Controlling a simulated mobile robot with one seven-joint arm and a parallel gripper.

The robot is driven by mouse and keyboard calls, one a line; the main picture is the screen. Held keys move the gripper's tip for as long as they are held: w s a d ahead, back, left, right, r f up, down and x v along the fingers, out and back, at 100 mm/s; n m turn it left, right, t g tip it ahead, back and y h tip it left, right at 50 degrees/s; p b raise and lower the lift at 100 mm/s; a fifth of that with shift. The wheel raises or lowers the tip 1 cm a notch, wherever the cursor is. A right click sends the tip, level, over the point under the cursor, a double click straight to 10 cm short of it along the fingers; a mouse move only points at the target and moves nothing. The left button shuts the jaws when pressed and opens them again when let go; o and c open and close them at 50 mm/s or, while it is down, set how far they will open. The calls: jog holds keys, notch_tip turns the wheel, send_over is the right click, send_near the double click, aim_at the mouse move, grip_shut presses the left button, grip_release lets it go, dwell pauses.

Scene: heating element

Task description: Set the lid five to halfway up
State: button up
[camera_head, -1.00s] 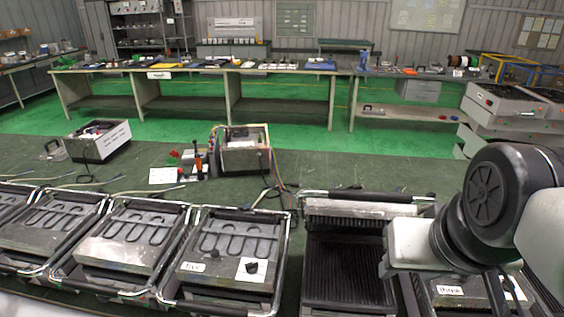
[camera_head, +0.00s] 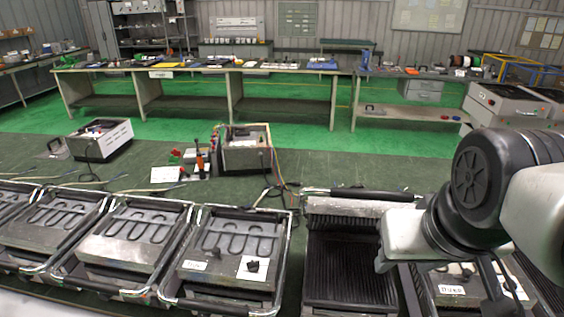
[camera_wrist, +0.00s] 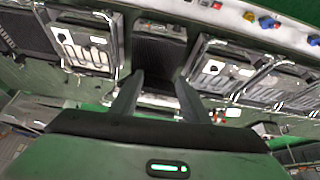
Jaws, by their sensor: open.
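Several grill units with lids stand in a row along the front. The grill (camera_head: 345,255) right of centre has its lid (camera_head: 345,204) raised at the back, showing a dark ribbed plate. The lid (camera_head: 230,240) left of it is down, with a small label (camera_head: 192,266) and a black knob (camera_head: 253,265). Another labelled unit (camera_head: 452,289) is partly behind my arm. The labels are too small to read surely, so I cannot tell which lid is five. In the wrist view my gripper (camera_wrist: 160,92) is open and empty, its fingers pointing toward the raised-lid grill (camera_wrist: 158,52).
More closed grills (camera_head: 130,240) stand to the left. Behind the row are an opened device (camera_head: 245,150), a white box (camera_head: 98,140) and loose cables. A long workbench (camera_head: 230,70) runs across the back. The green floor (camera_head: 310,138) before it is clear.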

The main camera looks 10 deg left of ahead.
jog(key=w+a+f+n+g+b, duration=0.1)
jog(key=w+a+f+n+b, duration=0.3)
jog(key=w+a, duration=0.35)
jog(key=n+g+b, duration=0.2)
jog(key=n+b, duration=0.3)
jog(key=n, duration=0.8)
send_over(215, 307)
jog(key=s, duration=0.4)
jog(key=s+x, duration=0.2)
jog(key=x, duration=0.7)
jog(key=s+f+x, duration=0.1)
jog(key=s+x, duration=0.1)
jog(key=x, duration=2.4)
jog(key=shift+w+f, duration=0.15)
jog(key=shift+w, duration=0.1)
jog(key=shift+c, duration=0.5)
grip_shut()
